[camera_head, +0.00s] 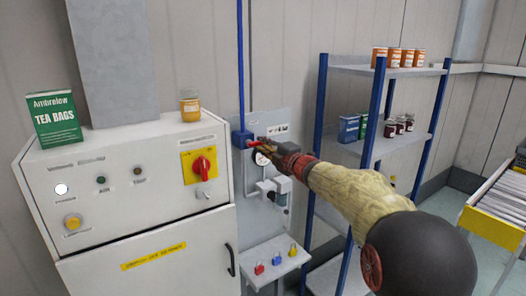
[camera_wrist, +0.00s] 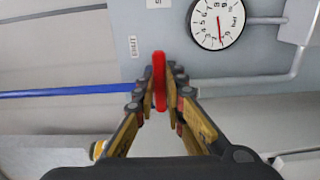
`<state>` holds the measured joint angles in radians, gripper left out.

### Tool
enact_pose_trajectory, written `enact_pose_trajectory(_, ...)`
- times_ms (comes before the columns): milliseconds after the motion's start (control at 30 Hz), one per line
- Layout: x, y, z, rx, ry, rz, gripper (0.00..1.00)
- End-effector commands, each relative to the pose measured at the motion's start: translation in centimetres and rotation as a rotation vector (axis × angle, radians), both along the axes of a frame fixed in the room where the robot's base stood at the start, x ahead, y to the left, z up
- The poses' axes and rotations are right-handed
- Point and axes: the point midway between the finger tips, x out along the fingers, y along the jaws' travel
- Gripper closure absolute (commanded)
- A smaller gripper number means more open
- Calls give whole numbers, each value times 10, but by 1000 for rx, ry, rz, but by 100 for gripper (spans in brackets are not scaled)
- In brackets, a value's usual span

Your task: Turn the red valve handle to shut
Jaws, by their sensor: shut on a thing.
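The red valve handle (camera_wrist: 159,72) stands out from the grey panel (camera_wrist: 240,62) in the wrist view, between my gripper's two fingers. My gripper (camera_wrist: 161,98) is shut on the handle, with a yellow-brown finger on each side of it. In the head view, a small red part of the handle (camera_head: 250,142) shows at the blue valve body, at the tip of my gripper (camera_head: 261,144). The rest of the handle is hidden there by the fingers. A blue pipe (camera_head: 240,62) runs down to the valve body.
A round gauge (camera_wrist: 218,22) sits beside the handle on the panel. A white cabinet (camera_head: 105,185) with a red rotary switch (camera_head: 202,168) stands at left. A shelf rack (camera_head: 385,72) with jars is at right. Padlocks stand on a small shelf (camera_head: 272,262) below.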

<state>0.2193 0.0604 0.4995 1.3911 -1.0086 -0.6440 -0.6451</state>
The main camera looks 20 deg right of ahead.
Motion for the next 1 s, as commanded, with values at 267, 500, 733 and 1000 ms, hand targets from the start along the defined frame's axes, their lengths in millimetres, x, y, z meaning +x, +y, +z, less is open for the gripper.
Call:
enact_pose_trajectory(267, 0, 0, 0, -37, -10, 1, 100)
enact_pose_trajectory(500, 0, 1, 0, -39, -10, 1, 100)
enact_pose_trajectory(733, 0, 1, 0, -38, -10, 1, 81)
enact_pose_trajectory(1000, 0, 0, 1, -36, -11, 1, 70)
